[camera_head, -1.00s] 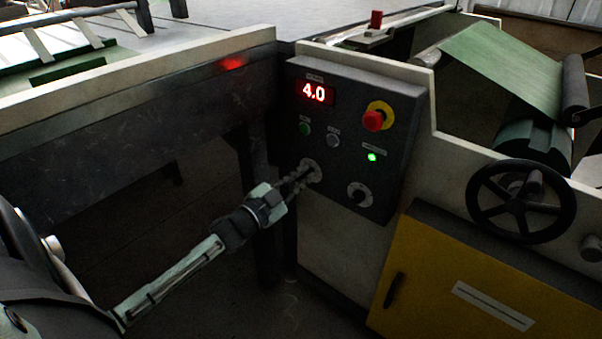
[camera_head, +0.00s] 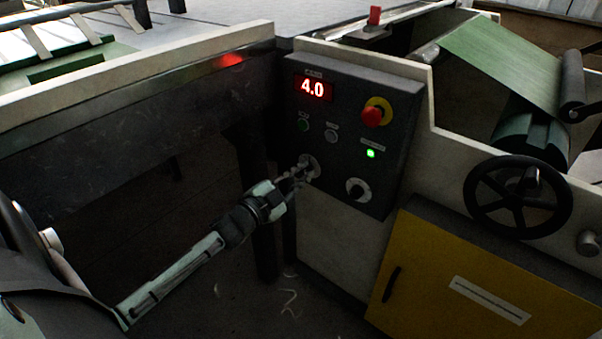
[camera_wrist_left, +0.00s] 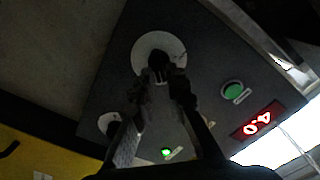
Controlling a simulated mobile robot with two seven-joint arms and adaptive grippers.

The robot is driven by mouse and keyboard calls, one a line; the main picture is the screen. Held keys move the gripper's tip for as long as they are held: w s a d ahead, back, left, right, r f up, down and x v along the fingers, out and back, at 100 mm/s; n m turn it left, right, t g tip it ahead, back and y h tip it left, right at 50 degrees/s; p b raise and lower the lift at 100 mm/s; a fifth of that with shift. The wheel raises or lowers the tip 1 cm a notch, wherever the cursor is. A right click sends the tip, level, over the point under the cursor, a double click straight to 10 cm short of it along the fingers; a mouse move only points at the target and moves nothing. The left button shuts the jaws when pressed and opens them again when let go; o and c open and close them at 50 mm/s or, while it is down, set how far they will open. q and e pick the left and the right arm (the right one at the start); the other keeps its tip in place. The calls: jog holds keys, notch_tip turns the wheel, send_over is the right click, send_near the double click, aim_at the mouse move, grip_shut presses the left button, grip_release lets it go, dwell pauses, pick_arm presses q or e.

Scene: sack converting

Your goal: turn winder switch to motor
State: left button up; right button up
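The grey control panel (camera_head: 345,135) carries two rotary switches low on its face. The left switch (camera_head: 311,164) has a round pale plate and a dark knob, which shows close up in the left wrist view (camera_wrist_left: 158,64). My left gripper (camera_head: 298,174) reaches it from the lower left. Its fingertips (camera_wrist_left: 163,83) are close together on either side of the knob and look shut on it, though contact is partly hidden. The right switch (camera_head: 358,190) stands free. The switch labels are too small to read. My right gripper is not in view.
Above the switches are a red "4.0" display (camera_head: 313,87), a red stop button on yellow (camera_head: 374,114), a green button (camera_head: 303,125), a grey button (camera_head: 331,135) and a lit green lamp (camera_head: 371,154). A handwheel (camera_head: 517,197) and yellow cabinet (camera_head: 470,280) stand to the right.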

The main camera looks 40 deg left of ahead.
pick_arm(q)
jog(key=shift+o, duration=1.2)
jog(key=shift+s, duration=0.1)
jog(key=s+a, duration=0.1)
jog(key=s, duration=1)
jog(key=shift+s, duration=0.4)
